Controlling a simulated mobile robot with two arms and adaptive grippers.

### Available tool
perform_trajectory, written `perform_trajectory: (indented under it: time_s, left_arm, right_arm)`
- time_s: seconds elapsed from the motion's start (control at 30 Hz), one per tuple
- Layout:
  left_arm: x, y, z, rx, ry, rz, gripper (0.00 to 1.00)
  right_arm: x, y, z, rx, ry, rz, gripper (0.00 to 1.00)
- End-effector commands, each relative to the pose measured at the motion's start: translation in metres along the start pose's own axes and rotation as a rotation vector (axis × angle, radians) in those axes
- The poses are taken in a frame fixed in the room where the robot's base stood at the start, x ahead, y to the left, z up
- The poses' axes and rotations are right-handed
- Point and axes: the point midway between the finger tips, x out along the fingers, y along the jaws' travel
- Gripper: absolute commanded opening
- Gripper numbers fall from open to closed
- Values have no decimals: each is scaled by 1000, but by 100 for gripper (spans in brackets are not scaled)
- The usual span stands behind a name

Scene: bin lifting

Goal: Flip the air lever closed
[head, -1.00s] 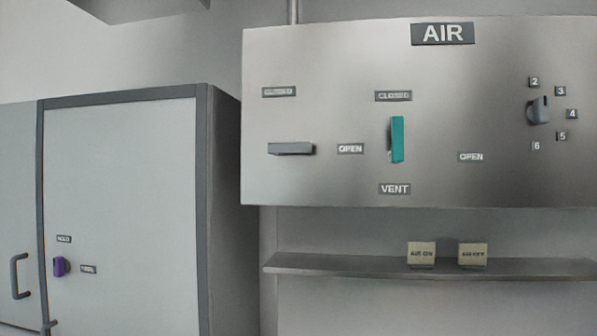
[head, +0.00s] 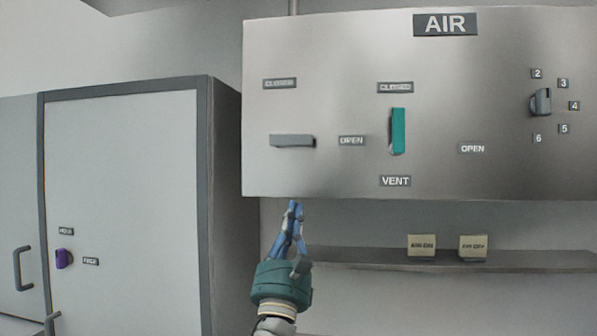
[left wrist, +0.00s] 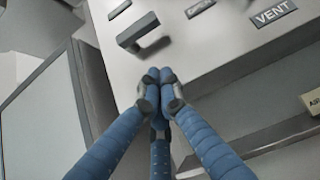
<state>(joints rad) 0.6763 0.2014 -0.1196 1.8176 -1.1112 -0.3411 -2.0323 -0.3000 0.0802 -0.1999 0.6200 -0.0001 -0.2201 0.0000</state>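The steel AIR panel (head: 330,40) fills the upper right of the head view. Its left lever is a grey bar (head: 293,141) lying level, with a CLOSED label above it and an OPEN label (head: 351,141) to its right. A teal lever (head: 398,131) stands upright mid-panel, between a CLOSED label above and VENT below. My left gripper (head: 293,207) points up just below the panel's lower edge, under the grey lever. Its fingertips (left wrist: 157,82) are together with nothing between them. In the left wrist view the grey lever (left wrist: 138,30) is beyond the tips, apart from them. My right gripper is not in view.
A shelf (head: 345,256) with two small beige blocks (head: 421,245) runs below the panel, to the right of my left gripper. A grey cabinet (head: 120,180) with a purple knob (head: 63,259) stands at left. A numbered dial (head: 541,102) is at the panel's right.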

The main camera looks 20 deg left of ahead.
Motion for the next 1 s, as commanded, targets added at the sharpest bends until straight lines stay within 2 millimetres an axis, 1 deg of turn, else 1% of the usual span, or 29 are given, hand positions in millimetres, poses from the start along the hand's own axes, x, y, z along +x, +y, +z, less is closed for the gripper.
perform_trajectory:
  time_s: [0.17, 0.33, 0.57, 0.6, 0.7, 0.8, 1.0]
  left_arm:
    - [22, 0, 2, -2, 0, 2, 0]
    - [58, 0, 3, -4, 0, 2, 0]
    - [105, 0, 3, -6, 0, 2, 0]
    - [112, 0, 12, -3, -1, 1, 0]
    - [119, 0, 21, -2, -1, 1, 0]
    - [124, 0, 26, -2, 0, 1, 0]
    - [127, 0, 29, -2, 1, 1, 0]
  right_arm:
    - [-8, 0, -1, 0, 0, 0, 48]
    - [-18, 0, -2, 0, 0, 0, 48]
    - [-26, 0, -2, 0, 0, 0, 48]
    - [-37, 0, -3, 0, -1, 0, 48]
    - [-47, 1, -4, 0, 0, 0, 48]
    - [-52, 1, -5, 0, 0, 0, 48]
    - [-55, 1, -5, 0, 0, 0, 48]
